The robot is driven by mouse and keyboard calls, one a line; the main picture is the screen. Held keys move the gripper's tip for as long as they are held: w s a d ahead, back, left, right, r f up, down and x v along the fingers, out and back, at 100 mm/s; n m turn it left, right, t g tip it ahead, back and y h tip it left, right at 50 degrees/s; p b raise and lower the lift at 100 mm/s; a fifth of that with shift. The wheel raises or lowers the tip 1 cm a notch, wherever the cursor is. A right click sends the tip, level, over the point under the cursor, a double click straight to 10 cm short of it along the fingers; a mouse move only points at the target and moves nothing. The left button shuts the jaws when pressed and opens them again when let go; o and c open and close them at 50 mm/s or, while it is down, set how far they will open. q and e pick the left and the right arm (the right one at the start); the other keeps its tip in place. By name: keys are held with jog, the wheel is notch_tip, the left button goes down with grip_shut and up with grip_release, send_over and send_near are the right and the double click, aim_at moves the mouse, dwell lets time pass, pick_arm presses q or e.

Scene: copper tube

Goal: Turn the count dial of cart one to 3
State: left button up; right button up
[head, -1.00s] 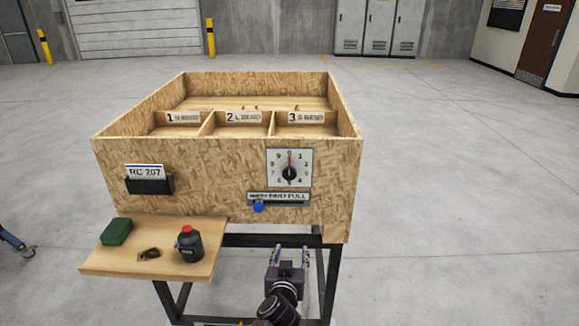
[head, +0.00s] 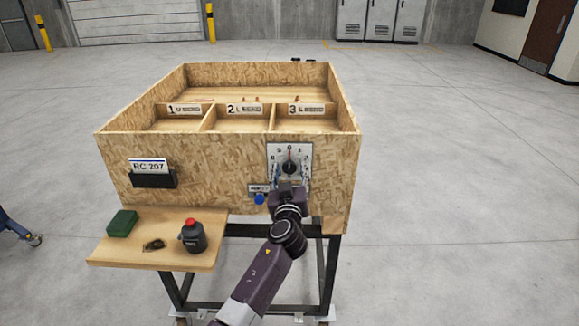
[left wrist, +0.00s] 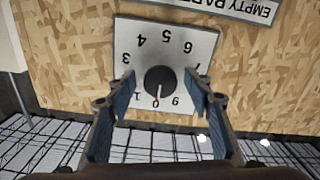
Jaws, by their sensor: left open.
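Cart one (head: 225,165) is an open wooden box on a dark metal frame. Its front carries a white count dial (head: 273,152), with a black knob (head: 289,166) at the centre. In the left wrist view the dial plate (left wrist: 135,35) appears upside down. The red pointer on the knob (left wrist: 160,80) is toward 0. My left gripper (head: 290,175) is open in front of the dial. In the left wrist view, the fingers of my left gripper (left wrist: 160,88) stand on either side of the knob, apparently clear of it. My right gripper is out of view.
A blue slider knob (head: 259,199) sits below the dial, its label partly hidden by my gripper. A wooden shelf (head: 130,255) holds a green box (head: 122,222), a small dark item and a black bottle with a red cap (head: 192,237). The floor to the right is clear.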

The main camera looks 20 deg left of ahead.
pick_arm(q)
jog(key=shift+w+a, duration=0.2)
jog(key=shift+w, duration=0.3)
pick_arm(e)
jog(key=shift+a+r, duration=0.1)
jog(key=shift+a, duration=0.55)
pick_arm(q)
jog(key=shift+c, duration=0.4)
jog(key=c, duration=1.1)
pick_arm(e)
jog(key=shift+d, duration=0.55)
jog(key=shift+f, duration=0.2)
